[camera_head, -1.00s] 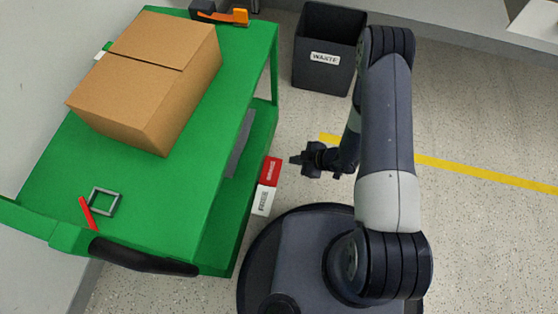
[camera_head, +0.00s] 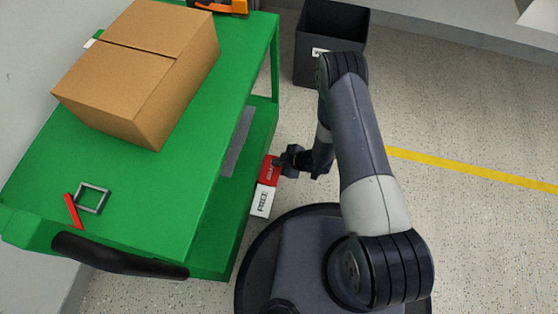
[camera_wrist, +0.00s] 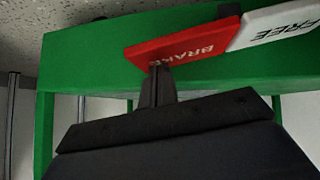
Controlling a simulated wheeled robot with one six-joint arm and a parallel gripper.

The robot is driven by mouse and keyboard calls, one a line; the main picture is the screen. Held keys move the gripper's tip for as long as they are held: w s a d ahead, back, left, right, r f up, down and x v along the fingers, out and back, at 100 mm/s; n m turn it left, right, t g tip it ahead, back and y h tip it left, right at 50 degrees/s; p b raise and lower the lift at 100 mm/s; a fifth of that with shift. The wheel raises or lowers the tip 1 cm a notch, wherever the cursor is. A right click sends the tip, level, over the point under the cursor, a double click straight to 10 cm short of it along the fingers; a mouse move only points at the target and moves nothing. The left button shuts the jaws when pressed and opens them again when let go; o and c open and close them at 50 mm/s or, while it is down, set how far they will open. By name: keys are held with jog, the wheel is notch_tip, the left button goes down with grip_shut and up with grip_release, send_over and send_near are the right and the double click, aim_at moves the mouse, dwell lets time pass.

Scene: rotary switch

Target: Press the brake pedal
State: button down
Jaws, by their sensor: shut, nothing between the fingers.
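The red brake pedal (camera_head: 268,170) sticks out from the lower side of the green cart (camera_head: 215,215). In the wrist view the pedal (camera_wrist: 185,44) shows the word BRAKE, upside down. The white FREE pedal (camera_head: 262,201) sits right beside it and also shows in the wrist view (camera_wrist: 275,27). My gripper (camera_head: 281,162) is shut and empty, at the red pedal's right edge in the head view. In the wrist view my fingertips (camera_wrist: 158,70) overlap the near edge of the red pedal. I cannot tell whether they touch it.
A cardboard box (camera_head: 145,70) stands on the cart top, with a small grey square frame (camera_head: 93,198) and a red strip (camera_head: 73,211) near the black handle (camera_head: 115,259). A dark waste bin (camera_head: 318,72) stands behind my arm. The floor to the right is open.

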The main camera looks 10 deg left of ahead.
jog(key=shift+f, duration=0.15)
jog(key=f+b, duration=0.1)
jog(key=w+f+b, duration=0.1)
jog(key=b, duration=0.1)
jog(key=f+b, duration=0.1)
jog(key=b, duration=0.1)
jog(key=shift+w+d+f, duration=0.1)
jog(key=shift+w+f, duration=0.3)
dwell(0.4)
jog(key=r+p, duration=0.2)
jog(key=r, duration=0.1)
jog(key=w+r, duration=0.1)
jog(key=r, duration=0.1)
jog(key=shift+r+p, duration=0.2)
jog(key=shift+p, duration=0.2)
jog(key=w+d+p+v, duration=0.1)
jog(key=p+v, duration=0.1)
jog(key=v, duration=0.7)
jog(key=shift+w+f+p, duration=0.2)
jog(key=shift+w+p, duration=0.2)
jog(key=shift+w, duration=0.25)
jog(key=shift+a+f, duration=0.1)
